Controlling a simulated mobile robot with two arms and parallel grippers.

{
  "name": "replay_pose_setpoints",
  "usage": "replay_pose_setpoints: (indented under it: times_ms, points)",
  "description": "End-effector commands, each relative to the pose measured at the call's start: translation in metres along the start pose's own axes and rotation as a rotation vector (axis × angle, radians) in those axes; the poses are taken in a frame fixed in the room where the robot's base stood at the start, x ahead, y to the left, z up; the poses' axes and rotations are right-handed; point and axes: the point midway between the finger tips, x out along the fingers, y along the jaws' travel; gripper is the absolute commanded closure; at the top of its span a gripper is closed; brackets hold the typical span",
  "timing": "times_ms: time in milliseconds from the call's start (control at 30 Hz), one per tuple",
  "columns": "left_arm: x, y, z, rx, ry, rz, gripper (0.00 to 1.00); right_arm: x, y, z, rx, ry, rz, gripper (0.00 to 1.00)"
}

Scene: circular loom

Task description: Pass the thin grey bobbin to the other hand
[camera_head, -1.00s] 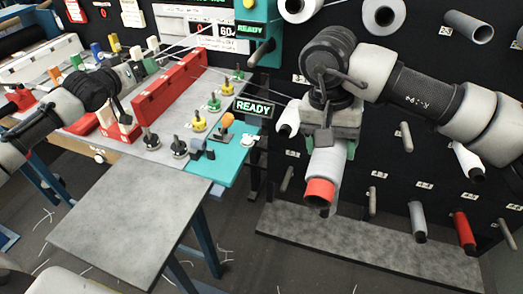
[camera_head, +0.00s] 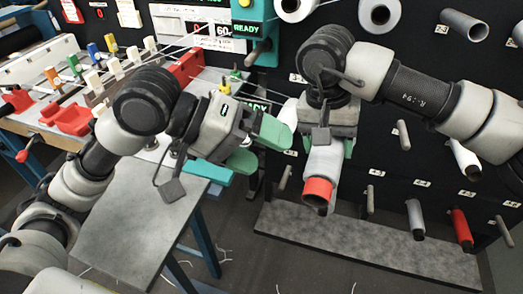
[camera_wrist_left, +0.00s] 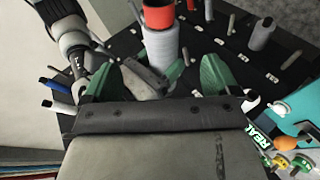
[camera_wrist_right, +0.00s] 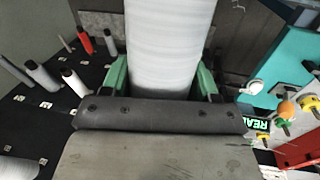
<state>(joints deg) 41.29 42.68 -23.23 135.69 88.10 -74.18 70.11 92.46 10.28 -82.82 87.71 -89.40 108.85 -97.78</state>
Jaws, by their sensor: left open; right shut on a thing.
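The pale grey bobbin (camera_head: 322,163) with a red lower end hangs tilted below my right gripper (camera_head: 329,143). Its wound body fills the space between the green fingers in the right wrist view (camera_wrist_right: 163,45). My right gripper is shut on it. My left gripper (camera_head: 258,147) is open and empty, just left of the bobbin, with its green fingers pointing toward it. In the left wrist view the bobbin (camera_wrist_left: 161,48) stands ahead, between and beyond the open fingers, apart from them. The bobbin's upper end is hidden by the right gripper.
A black peg wall stands behind, with a grey bobbin (camera_head: 416,218) and a red bobbin (camera_head: 462,228) on pegs. A grey table (camera_head: 130,215) lies under my left arm. A teal shelf (camera_head: 209,172) is close below my left gripper. A grey slab (camera_head: 370,250) lies on the floor.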

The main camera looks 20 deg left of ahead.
Motion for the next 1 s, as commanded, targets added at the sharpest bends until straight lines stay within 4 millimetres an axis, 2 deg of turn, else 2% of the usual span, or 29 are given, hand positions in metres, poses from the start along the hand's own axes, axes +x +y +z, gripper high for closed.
replay_pose_setpoints:
  times_ms: [133,267,500,700,833,1000]
  points:
    - [0.006,0.004,0.009,0.008,-0.027,-0.001,0.10,0.000,0.000,0.000,0.000,0.001,0.000,0.97]
    - [0.022,0.004,0.010,0.008,-0.029,0.000,0.10,0.000,0.000,0.000,0.000,0.000,0.000,0.97]
    - [0.069,0.004,0.010,0.006,-0.027,0.001,0.10,0.000,0.000,0.000,0.000,0.000,0.000,0.97]
    - [0.101,0.003,0.011,0.006,-0.026,-0.001,0.10,0.000,0.000,0.000,0.000,0.001,0.000,0.97]
    - [0.114,0.003,0.011,0.007,-0.024,-0.001,0.10,0.000,0.000,0.000,0.000,0.001,0.000,0.97]
    - [0.120,0.003,0.011,0.008,-0.023,-0.002,0.10,-0.001,0.000,0.000,0.000,0.001,0.000,0.97]
